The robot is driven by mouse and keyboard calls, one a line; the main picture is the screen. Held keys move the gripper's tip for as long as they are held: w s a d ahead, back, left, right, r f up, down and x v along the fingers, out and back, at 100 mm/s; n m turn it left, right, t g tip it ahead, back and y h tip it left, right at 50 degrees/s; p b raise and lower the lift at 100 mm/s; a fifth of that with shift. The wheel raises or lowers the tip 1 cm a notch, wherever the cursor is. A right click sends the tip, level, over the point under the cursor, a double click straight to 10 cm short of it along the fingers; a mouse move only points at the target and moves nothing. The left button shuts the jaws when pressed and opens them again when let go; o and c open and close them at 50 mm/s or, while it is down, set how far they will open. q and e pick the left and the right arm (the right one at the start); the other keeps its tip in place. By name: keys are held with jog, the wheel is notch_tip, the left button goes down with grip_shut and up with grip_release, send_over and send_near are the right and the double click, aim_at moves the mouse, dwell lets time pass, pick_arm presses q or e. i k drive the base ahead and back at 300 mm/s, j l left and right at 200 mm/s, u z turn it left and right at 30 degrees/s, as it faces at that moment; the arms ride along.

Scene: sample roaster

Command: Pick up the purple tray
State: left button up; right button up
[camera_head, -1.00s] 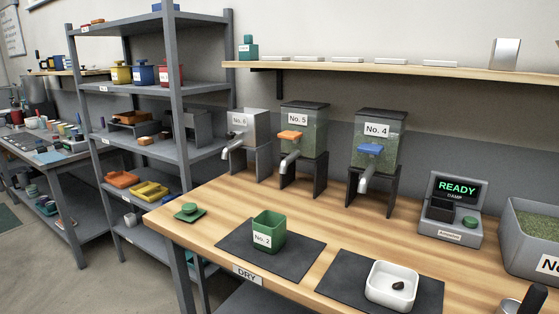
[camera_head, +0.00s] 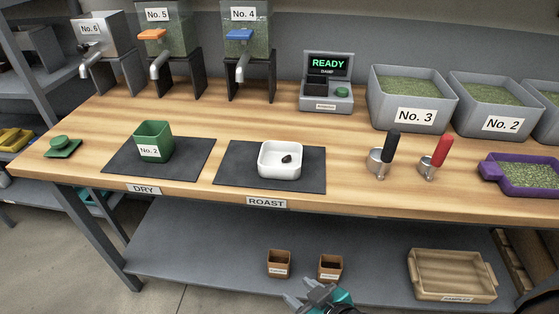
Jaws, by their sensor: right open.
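The purple tray (camera_head: 496,172) stands at the right end of the wooden bench. It is filled with green beans, and a short spout or handle points left. Its right end is close to the picture edge. My right gripper (camera_head: 302,297) shows at the bottom middle, below the bench top and in front of the lower shelf. It is open and empty, well to the left of the tray and lower. My left gripper is not in view.
Two scoops, one with a black handle (camera_head: 392,146) and one with a red handle (camera_head: 441,150), stand left of the tray. Grey bins, No. 3 (camera_head: 383,108) and No. 2 (camera_head: 466,118), stand behind. A white dish (camera_head: 266,171) sits on the roast mat (camera_head: 230,177). A wooden crate (camera_head: 452,284) rests on the lower shelf.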

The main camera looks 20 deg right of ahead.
aim_at(522, 176)
jog(key=z, duration=2.4)
jog(key=u, duration=2.45)
jog(key=z, duration=2.3)
